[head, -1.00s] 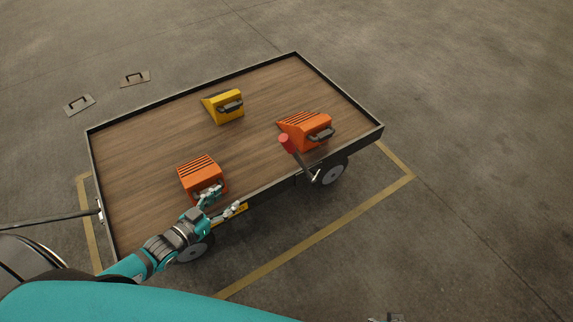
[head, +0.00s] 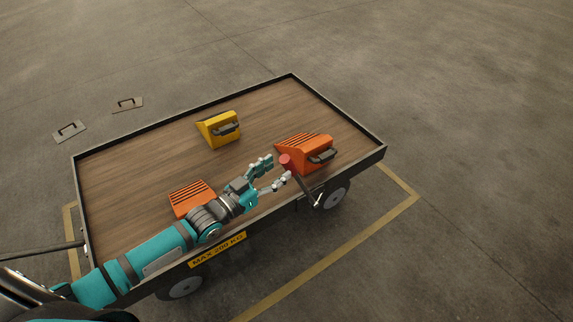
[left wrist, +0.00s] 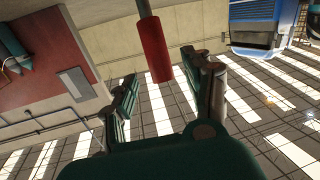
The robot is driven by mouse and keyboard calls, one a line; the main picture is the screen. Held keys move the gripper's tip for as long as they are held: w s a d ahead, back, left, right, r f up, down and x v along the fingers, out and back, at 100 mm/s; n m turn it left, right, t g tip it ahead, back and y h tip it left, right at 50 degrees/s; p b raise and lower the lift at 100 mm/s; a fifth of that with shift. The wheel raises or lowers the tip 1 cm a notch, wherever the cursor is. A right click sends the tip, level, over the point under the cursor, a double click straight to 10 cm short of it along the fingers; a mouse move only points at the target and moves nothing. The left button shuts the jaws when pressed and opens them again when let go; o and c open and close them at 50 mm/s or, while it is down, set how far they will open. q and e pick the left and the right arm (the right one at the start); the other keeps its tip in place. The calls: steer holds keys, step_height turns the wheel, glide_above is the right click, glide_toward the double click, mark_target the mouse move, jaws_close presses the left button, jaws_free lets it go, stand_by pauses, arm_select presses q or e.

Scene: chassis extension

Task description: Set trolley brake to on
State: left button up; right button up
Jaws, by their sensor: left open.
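The trolley (head: 130,168) has a wooden deck with a dark rim. Its brake lever (head: 306,187) rises from the near side by the right wheel, a grey rod with a red grip (head: 286,163), leaning up and to the left. My left gripper (head: 274,171) is open, its fingers pointing at the red grip. In the left wrist view the red grip (left wrist: 155,48) hangs down into the space between the spread fingers of the gripper (left wrist: 162,68). I cannot tell whether they touch it. My right gripper is not in view.
An orange wedge chock (head: 306,150) stands just behind the lever, and a yellow one (head: 218,129) further back. Another orange chock (head: 190,196) is partly hidden behind my left arm. Yellow floor lines (head: 340,265) surround the trolley. The concrete floor to the right is clear.

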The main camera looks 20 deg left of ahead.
mark_target(287, 163)
arm_select(q)
steer(key=shift+b+x, duration=0.3)
steer(key=shift+x, duration=1.95)
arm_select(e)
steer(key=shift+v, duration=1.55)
arm_select(q)
jaws_close()
